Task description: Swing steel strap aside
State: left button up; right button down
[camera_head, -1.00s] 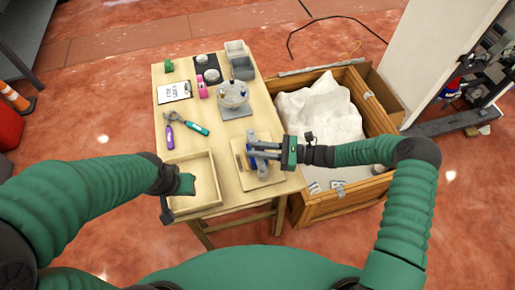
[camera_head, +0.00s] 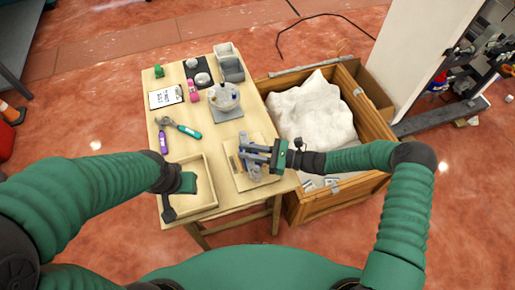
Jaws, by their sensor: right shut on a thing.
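My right gripper (camera_head: 249,152) reaches in from the right over a light wooden board (camera_head: 240,182) at the near right of the table. It is shut on a thin grey piece, which seems to be the steel strap; the fingers hide most of it, so its outline is unclear. A blue part (camera_head: 254,170) shows on the board just below the fingers. My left gripper (camera_head: 169,213) is at the left front corner of a shallow wooden tray (camera_head: 212,180), pointing down. Its fingers are too small and dark to tell if they are open.
A wooden crate (camera_head: 340,196) holding white cloth (camera_head: 312,108) stands close at the right.

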jog(key=shift+a+r, duration=0.1)
jog(key=shift+a, duration=0.05)
jog(key=c, duration=1.4)
grip_release()
jog(key=shift+o, duration=0.2)
jog(key=s+d+b, duration=0.1)
jog(key=s+d, duration=0.2)
jog(key=d, duration=1.3)
jog(key=shift+s+d+f, duration=0.15)
jog(key=shift+d+f, duration=0.05)
jog(key=shift+d, duration=0.1)
